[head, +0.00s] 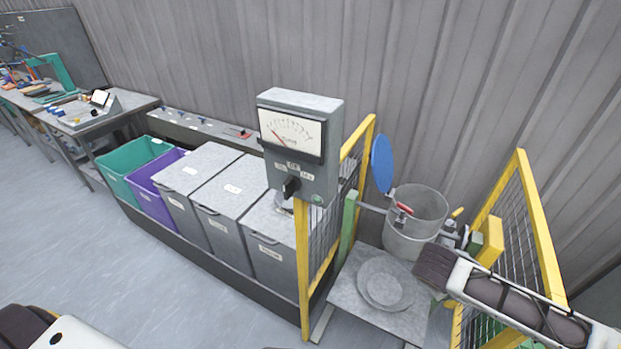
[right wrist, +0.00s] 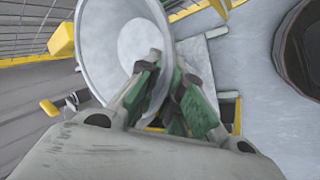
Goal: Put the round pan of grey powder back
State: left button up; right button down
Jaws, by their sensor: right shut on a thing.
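The pan fills the upper left of the right wrist view (right wrist: 96,42). My right gripper (right wrist: 167,80), with green finger pads, is shut on the pan's near rim. In the head view my right arm mostly hides this gripper. My left gripper is not in view.
Yellow mesh guards (head: 522,210) flank the plate. A dial meter box (head: 297,150) stands on the left guard post. Grey lidded bins (head: 228,190) stand farther left. The floor in front is clear.

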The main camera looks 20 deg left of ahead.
jog(key=m+g, duration=0.1)
jog(key=m, duration=0.1)
jog(key=f+m+g+h, duration=0.1)
jog(key=m, duration=0.1)
jog(key=shift+d+f+m+b, duration=0.15)
jog(key=shift+d+m+b, duration=0.05)
jog(key=shift+m+b, duration=0.1)
jog(key=shift+d+f+m+g+h, duration=0.1)
jog(key=shift+m+g+h, duration=0.2)
jog(key=shift+m+g, duration=0.95)
jog(key=shift+m, duration=0.55)
